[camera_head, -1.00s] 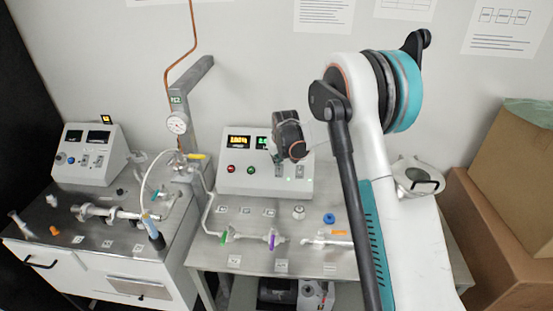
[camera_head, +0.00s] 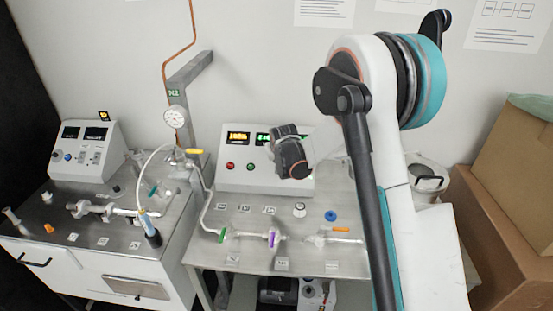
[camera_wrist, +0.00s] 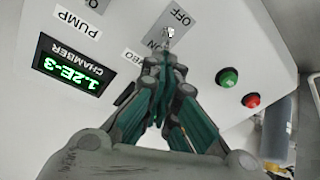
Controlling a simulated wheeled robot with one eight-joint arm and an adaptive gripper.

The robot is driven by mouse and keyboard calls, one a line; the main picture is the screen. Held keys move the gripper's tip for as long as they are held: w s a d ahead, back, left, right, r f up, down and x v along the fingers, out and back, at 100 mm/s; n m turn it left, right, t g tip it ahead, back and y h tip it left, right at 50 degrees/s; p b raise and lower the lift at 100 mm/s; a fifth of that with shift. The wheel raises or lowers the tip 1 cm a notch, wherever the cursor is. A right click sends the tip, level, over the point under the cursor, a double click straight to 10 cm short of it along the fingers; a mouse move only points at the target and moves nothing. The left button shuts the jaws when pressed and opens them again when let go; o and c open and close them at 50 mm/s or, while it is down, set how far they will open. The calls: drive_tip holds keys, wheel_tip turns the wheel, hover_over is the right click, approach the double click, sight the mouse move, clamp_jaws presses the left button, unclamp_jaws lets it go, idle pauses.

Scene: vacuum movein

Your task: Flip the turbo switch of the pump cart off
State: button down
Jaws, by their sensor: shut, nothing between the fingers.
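The pump cart's white control box (camera_head: 232,180) stands on the middle steel-topped cart, with an amber and a green display. In the wrist view, upside down, a grey switch plate (camera_wrist: 185,28) marked OFF and ON carries a small light toggle (camera_wrist: 170,33). A label beside it, partly hidden, ends in what looks like "BO". My gripper (camera_wrist: 167,58) is shut and empty, its tips at the ON end of this plate, close to the toggle. I cannot tell whether they touch, nor which way the toggle leans. In the head view my gripper (camera_head: 292,157) hides the box's right part.
Green (camera_wrist: 227,77) and red (camera_wrist: 252,100) buttons sit beside the switch plate. A PUMP label (camera_wrist: 77,24) and the chamber display (camera_wrist: 72,67) lie left. Pipework with a purple-handled valve (camera_head: 273,237) crosses the cart top. Another control box (camera_head: 85,148) stands left; cardboard boxes (camera_head: 505,185) stand right.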

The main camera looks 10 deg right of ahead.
drive_tip(key=t+b, duration=0.1)
drive_tip(key=s+t+b, duration=0.1)
drive_tip(key=b, duration=0.1)
drive_tip(key=s+f+t+h+b, duration=0.1)
drive_tip(key=b, duration=0.1)
drive_tip(key=shift+a+t, duration=0.35)
drive_tip(key=shift+t, duration=0.05)
drive_tip(key=shift+r+p, duration=0.25)
drive_tip(key=shift+p, duration=0.15)
drive_tip(key=shift+s, duration=0.1)
drive_tip(key=shift+s+a+r, duration=0.2)
drive_tip(key=shift+s, duration=0.35)
